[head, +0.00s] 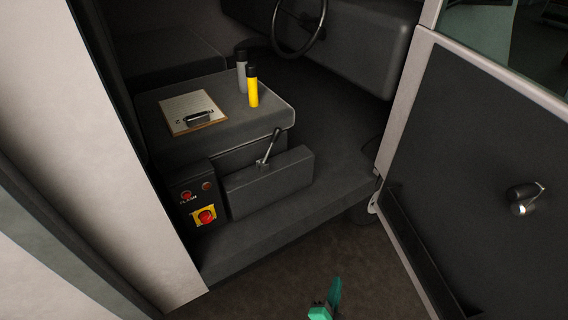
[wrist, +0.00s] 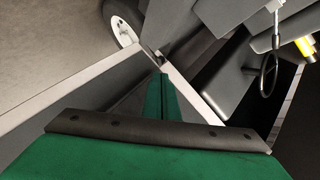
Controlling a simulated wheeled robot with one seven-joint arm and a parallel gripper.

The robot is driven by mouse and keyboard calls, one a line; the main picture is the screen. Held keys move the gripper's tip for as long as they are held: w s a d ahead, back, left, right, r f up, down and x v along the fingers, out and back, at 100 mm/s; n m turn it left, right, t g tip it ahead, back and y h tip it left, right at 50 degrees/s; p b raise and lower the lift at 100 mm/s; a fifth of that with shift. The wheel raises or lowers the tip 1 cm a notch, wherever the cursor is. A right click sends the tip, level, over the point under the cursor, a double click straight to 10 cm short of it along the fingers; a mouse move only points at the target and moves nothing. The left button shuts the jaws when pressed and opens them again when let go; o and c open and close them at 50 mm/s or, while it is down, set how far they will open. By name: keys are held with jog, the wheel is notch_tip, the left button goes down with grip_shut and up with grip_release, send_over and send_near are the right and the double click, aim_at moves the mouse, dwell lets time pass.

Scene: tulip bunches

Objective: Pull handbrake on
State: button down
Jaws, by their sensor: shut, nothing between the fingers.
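The handbrake lever (head: 268,148) is a thin metal lever with a dark knob, standing tilted up to the right from the dark box (head: 270,184) beside the seat. In the wrist view a thin lever (wrist: 276,20) shows near the top right, apart from my gripper. My gripper (head: 324,300) is green and sits low in the head view, in front of the cab step and well short of the lever. In the wrist view my gripper (wrist: 163,92) has its fingers together, with nothing between them.
The open door (head: 480,180) with a handle (head: 524,195) stands at the right. A panel with a red knob (head: 207,216) is left of the lever box. A clipboard (head: 180,103), a yellow canister (head: 253,88) and a grey one (head: 242,72) are on the seat. A steering wheel (head: 322,30) is behind.

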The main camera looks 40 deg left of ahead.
aim_at(271, 147)
jog(key=w+a+r+m+g+y, duration=0.15)
jog(key=w+a+r, duration=0.25)
jog(key=w+a, duration=0.45)
jog(key=w+a+r+m+t+y, duration=0.1)
jog(key=w+a+r+m+y, duration=0.15)
jog(key=w+a, duration=0.6)
jog(key=w+a+r+m+g+y, duration=0.1)
jog(key=w+a+r+m, duration=0.1)
jog(key=w+a+r, duration=0.4)
jog(key=w+a+r+m+g+y, duration=0.1)
jog(key=w+a+r, duration=0.2)
jog(key=a+r, duration=0.55)
jog(key=s+a+f+x, duration=0.1)
jog(key=x, duration=1)
jog(key=shift+s+a+r, duration=0.3)
jog(key=shift+s+a, duration=0.05)
jog(key=shift+s, duration=0.25)
jog(key=shift+s+a+r, duration=0.3)
jog(key=shift+s+a, duration=0.05)
jog(key=shift+s, duration=0.3)
jog(key=shift+s+a+r, duration=0.3)
jog(key=shift+s+a, duration=0.05)
jog(key=shift+s, duration=0.25)
jog(key=shift+s, duration=0.1)
